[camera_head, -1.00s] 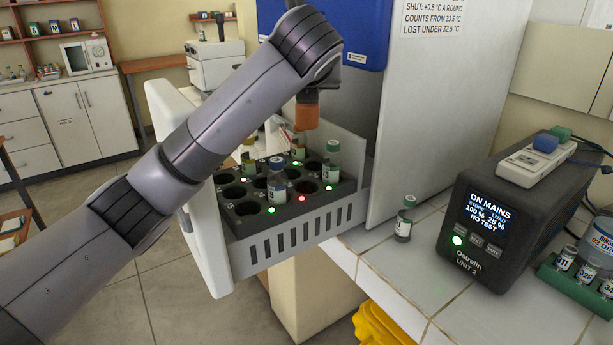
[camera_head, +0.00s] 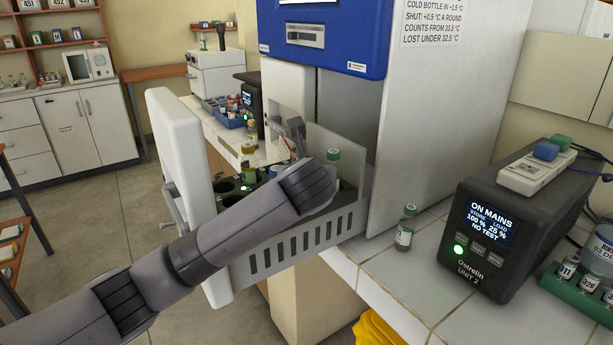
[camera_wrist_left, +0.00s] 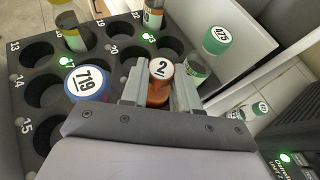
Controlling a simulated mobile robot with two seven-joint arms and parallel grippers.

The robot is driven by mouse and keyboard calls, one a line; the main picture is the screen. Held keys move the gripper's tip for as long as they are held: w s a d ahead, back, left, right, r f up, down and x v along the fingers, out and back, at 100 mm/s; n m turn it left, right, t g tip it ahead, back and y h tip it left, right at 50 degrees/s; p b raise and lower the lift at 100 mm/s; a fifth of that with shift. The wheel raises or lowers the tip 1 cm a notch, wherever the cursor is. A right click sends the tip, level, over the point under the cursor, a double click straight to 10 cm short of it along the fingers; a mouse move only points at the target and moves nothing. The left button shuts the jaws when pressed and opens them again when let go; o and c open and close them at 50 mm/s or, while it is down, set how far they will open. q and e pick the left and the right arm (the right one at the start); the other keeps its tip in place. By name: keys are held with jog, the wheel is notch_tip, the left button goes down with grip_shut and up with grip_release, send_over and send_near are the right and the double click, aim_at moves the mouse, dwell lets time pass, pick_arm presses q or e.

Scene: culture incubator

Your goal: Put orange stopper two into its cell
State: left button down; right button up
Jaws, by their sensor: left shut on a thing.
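The orange stopper (camera_wrist_left: 159,82) carries a white disc marked 2 on top. In the left wrist view it stands between the two fingers of my left gripper (camera_wrist_left: 160,88), which is shut on it. The gripper is low over the black tray (camera_wrist_left: 112,52) of numbered round cells. The cell under the stopper is hidden, so I cannot tell whether its lower end is inside. In the head view my forearm covers the stopper and most of the tray. My right gripper is not in view.
A blue-capped bottle 719 (camera_wrist_left: 86,82) is close left of the gripper, and a green-capped bottle 475 (camera_wrist_left: 217,40) is to its right. The open drawer (camera_head: 300,245) surrounds the tray. A bottle (camera_head: 405,228) and a black power unit (camera_head: 515,220) stand on the counter.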

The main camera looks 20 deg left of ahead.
pick_arm(q)
jog(key=c, duration=1.1)
grip_release()
